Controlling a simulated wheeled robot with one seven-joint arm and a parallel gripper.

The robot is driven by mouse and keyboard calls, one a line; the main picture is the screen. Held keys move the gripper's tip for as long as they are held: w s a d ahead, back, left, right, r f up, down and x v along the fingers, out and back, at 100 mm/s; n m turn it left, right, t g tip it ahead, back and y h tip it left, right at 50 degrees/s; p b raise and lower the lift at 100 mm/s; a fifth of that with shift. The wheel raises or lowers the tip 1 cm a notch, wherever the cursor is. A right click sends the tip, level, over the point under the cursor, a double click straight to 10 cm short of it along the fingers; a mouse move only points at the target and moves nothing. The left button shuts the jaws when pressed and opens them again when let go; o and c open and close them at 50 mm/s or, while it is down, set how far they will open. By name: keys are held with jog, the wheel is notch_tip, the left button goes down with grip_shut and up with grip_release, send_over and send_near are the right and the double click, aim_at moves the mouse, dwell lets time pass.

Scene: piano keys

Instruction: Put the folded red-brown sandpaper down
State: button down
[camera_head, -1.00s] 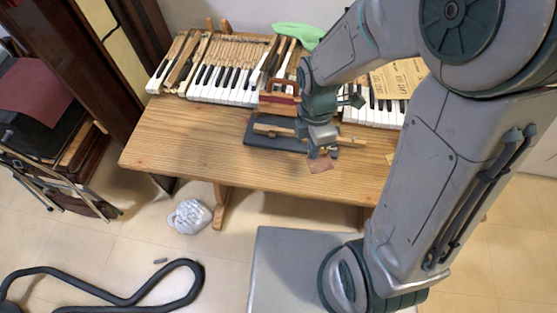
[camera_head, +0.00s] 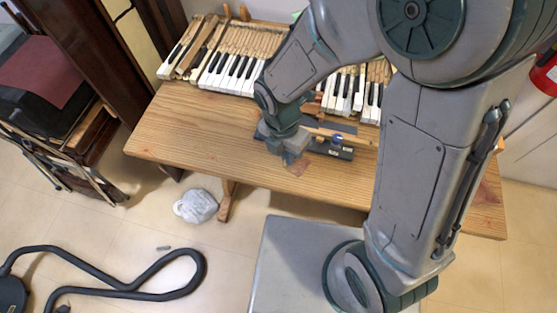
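The folded red-brown sandpaper (camera_head: 299,168) shows as a small brownish flap at the tips of my gripper (camera_head: 287,158). My gripper points down over the front middle of the wooden table (camera_head: 200,130) and appears shut on the sandpaper. The fingertips are small and partly hidden by the gripper body. I cannot tell whether the sandpaper touches the tabletop.
A dark tray (camera_head: 345,154) with a wooden tool lies just right of my gripper. Piano keys (camera_head: 228,75) line the table's back. The tabletop left of my gripper is clear. A grey-white lump (camera_head: 196,206) and a black hose (camera_head: 150,290) lie on the floor.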

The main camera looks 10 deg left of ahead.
aim_at(279, 169)
jog(key=shift+w+a+f, duration=0.15)
jog(key=shift+a+f, duration=0.25)
jog(key=shift+a, duration=0.2)
jog(key=shift+w+a+f, duration=0.15)
jog(key=shift+a+f, duration=0.2)
jog(key=shift+a, duration=0.25)
jog(key=shift+f, duration=2)
jog(key=shift+f, duration=0.2)
jog(key=c, duration=1.7)
grip_release()
jog(key=r, duration=0.4)
jog(key=a+r, duration=0.1)
jog(key=r, duration=0.7)
jog(key=shift+w+a+r+p, duration=0.15)
jog(key=shift+w+a+p, duration=0.1)
jog(key=shift+w+p, duration=0.15)
